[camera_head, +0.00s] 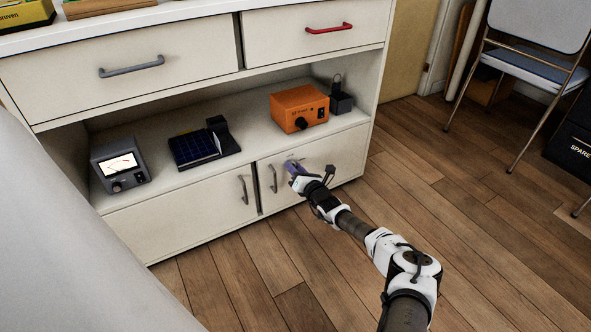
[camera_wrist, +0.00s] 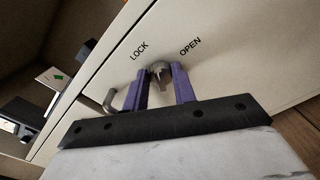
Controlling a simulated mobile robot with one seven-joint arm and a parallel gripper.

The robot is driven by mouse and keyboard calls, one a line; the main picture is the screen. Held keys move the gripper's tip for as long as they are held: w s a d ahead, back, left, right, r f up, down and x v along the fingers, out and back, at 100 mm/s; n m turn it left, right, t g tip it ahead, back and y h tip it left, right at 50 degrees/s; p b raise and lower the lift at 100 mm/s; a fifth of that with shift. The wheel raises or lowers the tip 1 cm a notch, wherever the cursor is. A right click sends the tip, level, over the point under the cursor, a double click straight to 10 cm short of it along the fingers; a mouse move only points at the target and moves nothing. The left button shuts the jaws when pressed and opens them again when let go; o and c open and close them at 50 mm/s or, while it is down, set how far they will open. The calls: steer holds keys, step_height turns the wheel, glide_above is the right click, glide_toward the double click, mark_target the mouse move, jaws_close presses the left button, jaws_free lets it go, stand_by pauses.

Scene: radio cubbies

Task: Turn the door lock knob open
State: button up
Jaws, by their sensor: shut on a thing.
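The lock knob (camera_wrist: 160,75) is a small metal knob on the right lower door (camera_head: 335,160) of the white cabinet. In the wrist view the words LOCK and OPEN are printed on the door on either side of it. My gripper (camera_wrist: 160,82), with purple fingers, is shut on the knob, one finger on each side. In the head view my gripper (camera_head: 293,169) reaches the upper part of that door and hides most of the knob. The knob's pointing direction is hard to tell.
A grey door handle (camera_head: 273,178) is just left of my gripper. An orange device (camera_head: 299,108), a grey meter (camera_head: 120,166) and a dark blue panel (camera_head: 195,148) stand on the open shelf above. A chair (camera_head: 530,55) is at the upper right. The wooden floor before the cabinet is clear.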

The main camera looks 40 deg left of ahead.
steer(key=o, duration=1)
steer(key=p+v, duration=0.5)
steer(key=v, duration=0.9)
steer(key=shift+a, duration=0.1)
